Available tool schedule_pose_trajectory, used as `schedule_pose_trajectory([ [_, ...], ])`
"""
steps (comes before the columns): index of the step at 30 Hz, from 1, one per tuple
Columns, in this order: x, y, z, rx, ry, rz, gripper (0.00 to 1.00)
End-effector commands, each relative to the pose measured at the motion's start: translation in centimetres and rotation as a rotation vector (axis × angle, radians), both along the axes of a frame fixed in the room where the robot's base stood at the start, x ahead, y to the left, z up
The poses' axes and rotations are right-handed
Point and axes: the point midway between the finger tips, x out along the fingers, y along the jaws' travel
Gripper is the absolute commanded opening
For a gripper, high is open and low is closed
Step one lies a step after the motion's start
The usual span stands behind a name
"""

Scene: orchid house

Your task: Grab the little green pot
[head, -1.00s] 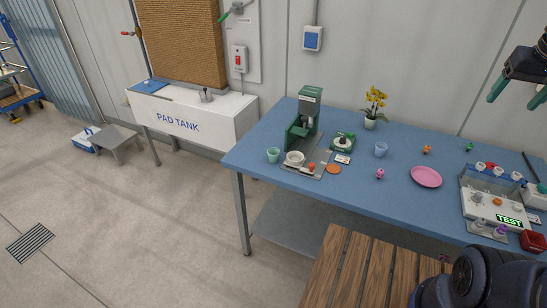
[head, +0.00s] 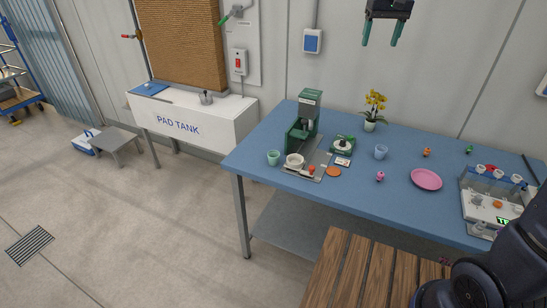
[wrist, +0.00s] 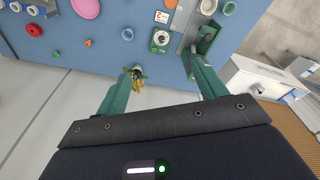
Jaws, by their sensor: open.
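The little green pot (head: 273,157) is a pale green cup standing upright near the left end of the blue table. It also shows at the top of the wrist view (wrist: 229,8). My gripper (head: 381,38) hangs high above the table's back edge, in front of the wall, well to the right of the pot and apart from it. In the wrist view its two green fingers (wrist: 165,65) are spread with nothing between them.
A green press-like machine (head: 303,125) stands just right of the pot, with a white bowl (head: 294,160) close by. A yellow orchid (head: 375,103) stands at the back of the blue table (head: 320,196). A pale blue cup (head: 381,152) and pink plate (head: 426,179) are farther right.

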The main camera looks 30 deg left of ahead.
Motion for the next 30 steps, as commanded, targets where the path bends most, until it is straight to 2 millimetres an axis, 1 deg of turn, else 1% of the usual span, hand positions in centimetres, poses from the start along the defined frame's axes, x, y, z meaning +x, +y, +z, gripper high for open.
schedule_pose_trajectory([
  [1,0.2,2.4,-0.5,-0.006,0.012,0.024,0.70],
  [5,0.2,8.1,-1.4,-0.018,0.035,0.078,0.70],
  [6,0.1,9.8,-1.8,-0.022,0.043,0.093,0.70],
  [8,-0.2,12.4,-2.4,-0.029,0.054,0.117,0.70],
  [9,-0.5,14.2,-2.9,-0.034,0.061,0.133,0.70],
  [12,-1.2,18.2,-4.0,-0.044,0.076,0.169,0.70],
  [15,-2.0,21.2,-4.9,-0.052,0.088,0.194,0.70],
  [21,-3.3,25.3,-6.4,-0.064,0.105,0.229,0.70],
  [24,-4.0,26.8,-7.0,-0.069,0.111,0.243,0.70],
  [30,-5.1,29.2,-7.9,-0.076,0.121,0.263,0.70],
])
